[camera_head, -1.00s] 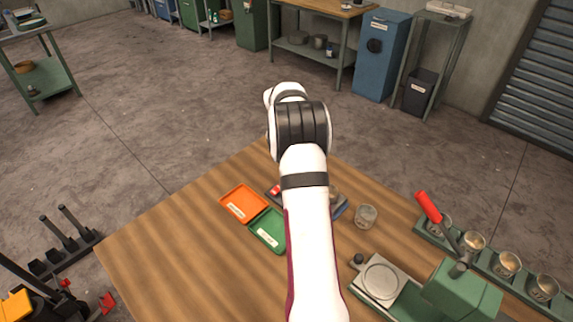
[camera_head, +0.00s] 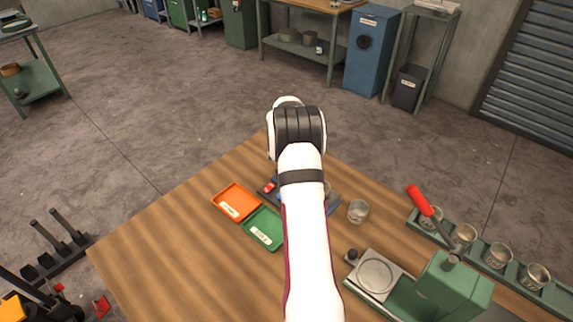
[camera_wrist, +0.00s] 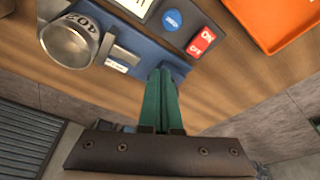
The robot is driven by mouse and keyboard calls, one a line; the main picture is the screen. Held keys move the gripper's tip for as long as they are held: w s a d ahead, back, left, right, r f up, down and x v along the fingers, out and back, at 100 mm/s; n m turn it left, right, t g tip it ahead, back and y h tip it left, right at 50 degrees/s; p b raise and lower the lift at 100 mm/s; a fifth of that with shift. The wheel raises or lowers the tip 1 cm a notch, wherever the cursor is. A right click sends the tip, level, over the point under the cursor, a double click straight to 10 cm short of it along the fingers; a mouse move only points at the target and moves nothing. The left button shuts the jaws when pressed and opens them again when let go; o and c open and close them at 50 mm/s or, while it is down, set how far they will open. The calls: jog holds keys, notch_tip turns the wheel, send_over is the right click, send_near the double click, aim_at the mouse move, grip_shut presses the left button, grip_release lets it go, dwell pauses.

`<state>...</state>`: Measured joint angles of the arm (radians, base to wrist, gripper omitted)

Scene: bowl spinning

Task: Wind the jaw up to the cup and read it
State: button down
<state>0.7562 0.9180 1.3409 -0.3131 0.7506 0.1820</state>
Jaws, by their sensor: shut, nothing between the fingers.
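In the wrist view a metal cup (camera_wrist: 70,42) with dark digits on its side sits at the left of a blue gauge bed (camera_wrist: 150,52). A grey metal jaw (camera_wrist: 122,57) stands just right of the cup; I cannot tell whether they touch. My gripper (camera_wrist: 161,74) has its green fingers shut together, empty, at the bed's near edge, right of the jaw. A blue button (camera_wrist: 172,19), a red on/off switch (camera_wrist: 202,42) and part of a white panel are on the gauge. In the head view my arm hides most of the gauge (camera_head: 267,187) and my gripper.
An orange tray (camera_head: 237,188) and a green tray (camera_head: 248,240) lie left of my arm. A loose cup (camera_head: 358,211) stands right of it. A green machine (camera_head: 452,285) with a red-handled lever and a rack (camera_head: 511,272) of several cups are at the right. The table's front left is clear.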

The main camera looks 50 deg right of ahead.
jog(key=shift+w+d, duration=0.25)
jog(key=shift+w, duration=0.05)
dwell(0.8)
jog(key=shift+w+a, duration=0.35)
jog(key=shift+w, duration=0.15)
jog(key=shift+w+r, duration=0.15)
jog(key=shift+w, duration=0.25)
jog(key=shift+s+a, duration=0.1)
jog(key=shift+a, duration=0.3)
jog(key=shift+r, duration=0.25)
jog(key=shift+d+v, duration=0.2)
jog(key=shift+v, duration=1.1)
jog(key=shift+d+v, duration=0.2)
jog(key=shift+v, duration=1.05)
